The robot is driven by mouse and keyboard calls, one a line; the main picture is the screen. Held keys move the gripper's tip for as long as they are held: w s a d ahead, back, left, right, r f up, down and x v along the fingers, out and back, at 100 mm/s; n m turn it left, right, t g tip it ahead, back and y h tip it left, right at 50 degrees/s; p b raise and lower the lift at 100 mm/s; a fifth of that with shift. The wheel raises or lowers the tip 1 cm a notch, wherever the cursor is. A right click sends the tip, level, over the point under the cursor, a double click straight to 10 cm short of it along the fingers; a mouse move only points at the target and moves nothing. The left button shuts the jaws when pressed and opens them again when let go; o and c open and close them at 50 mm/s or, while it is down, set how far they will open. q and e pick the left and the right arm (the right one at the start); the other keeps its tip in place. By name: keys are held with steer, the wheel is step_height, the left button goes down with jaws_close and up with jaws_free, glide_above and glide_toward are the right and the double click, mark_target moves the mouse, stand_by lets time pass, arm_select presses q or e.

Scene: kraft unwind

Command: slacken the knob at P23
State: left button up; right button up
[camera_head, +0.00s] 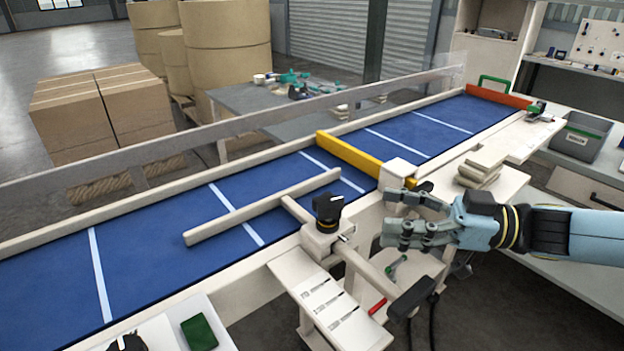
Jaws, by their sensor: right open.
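A black knob (328,206) with a yellow ring stands on a cream block at the near edge of the blue conveyor. I cannot read a P23 label on it. A cream guide bar (262,206) lies across the belt behind the knob, joined to the block by a short rod. My right gripper (388,215) comes in from the right, with its grey fingers open and pointing left towards the knob. It is apart from the knob, with nothing between the fingers. My left gripper is not in view.
A black-ended lever (412,299) sticks out below the knob. A white plate (335,308) with slots is in front. A yellow bar (349,156) and an orange bar (498,96) cross the belt. Stacked cream blocks (480,168) and a grey bin (580,138) stand right.

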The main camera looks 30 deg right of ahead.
mark_target(343, 206)
steer(key=x, duration=0.4)
steer(key=shift+w+a+r, duration=0.1)
steer(key=shift+w+a, duration=0.15)
steer(key=x, duration=0.3)
steer(key=shift+w+p, duration=0.1)
steer(key=shift+p, duration=0.2)
steer(key=shift+x, duration=0.8)
steer(key=shift+w+a, duration=0.15)
steer(key=shift+a, duration=0.05)
steer(key=c, duration=1.2)
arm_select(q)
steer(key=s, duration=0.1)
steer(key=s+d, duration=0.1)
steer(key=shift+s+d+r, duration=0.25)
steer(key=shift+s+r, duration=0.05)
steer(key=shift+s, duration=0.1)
arm_select(e)
steer(key=shift+o, duration=0.2)
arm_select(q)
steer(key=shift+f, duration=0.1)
